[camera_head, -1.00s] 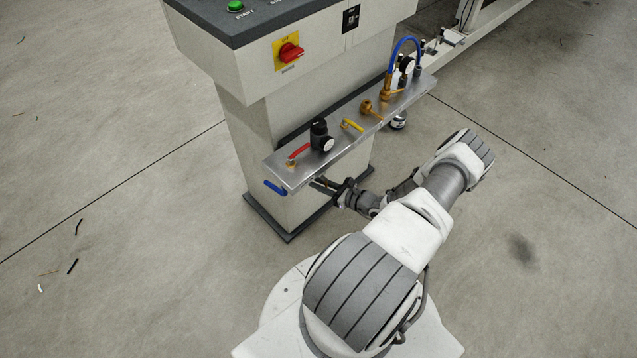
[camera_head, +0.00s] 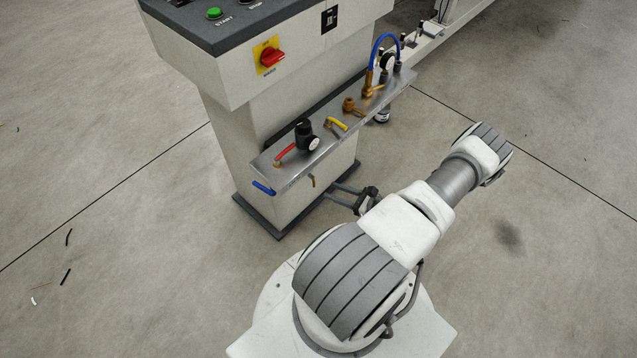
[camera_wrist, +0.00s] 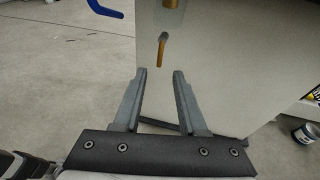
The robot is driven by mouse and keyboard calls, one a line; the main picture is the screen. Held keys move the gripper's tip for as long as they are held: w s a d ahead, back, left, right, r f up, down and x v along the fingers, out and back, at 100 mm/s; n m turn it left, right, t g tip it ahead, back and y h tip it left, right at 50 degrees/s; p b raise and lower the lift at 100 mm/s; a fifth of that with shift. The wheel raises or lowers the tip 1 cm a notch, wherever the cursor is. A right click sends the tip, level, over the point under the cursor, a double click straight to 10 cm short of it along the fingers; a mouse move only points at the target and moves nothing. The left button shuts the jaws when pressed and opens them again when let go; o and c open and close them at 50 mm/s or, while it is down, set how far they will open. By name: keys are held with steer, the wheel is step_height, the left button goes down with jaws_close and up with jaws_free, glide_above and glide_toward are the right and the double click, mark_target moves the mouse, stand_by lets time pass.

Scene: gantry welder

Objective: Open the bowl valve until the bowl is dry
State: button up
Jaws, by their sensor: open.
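A small brass lever (camera_head: 311,181) hangs below the front edge of the metal shelf. In the wrist view the lever (camera_wrist: 162,48) points downward, beneath a small brass and grey part (camera_wrist: 171,5) at the top edge. I take this lever for the bowl valve, but the bowl itself is not clearly seen. My gripper (camera_head: 331,191) is open and empty, low in front of the cabinet, to the right of the lever. In the wrist view my gripper (camera_wrist: 160,72) has its fingertips apart, with the lever above and between them in the picture, not between the jaws.
The metal shelf (camera_head: 283,178) sticks out from the pale cabinet (camera_head: 225,130). On it are a red lever (camera_head: 284,157), a black regulator (camera_head: 304,136), a yellow lever (camera_head: 336,124) and a blue hose (camera_head: 375,46). A blue handle (camera_head: 263,187) hangs at its left end. A can (camera_wrist: 305,133) stands at right.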

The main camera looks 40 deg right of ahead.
steer(key=v, duration=0.6)
steer(key=shift+s+p, duration=0.15)
steer(key=shift+p, duration=0.15)
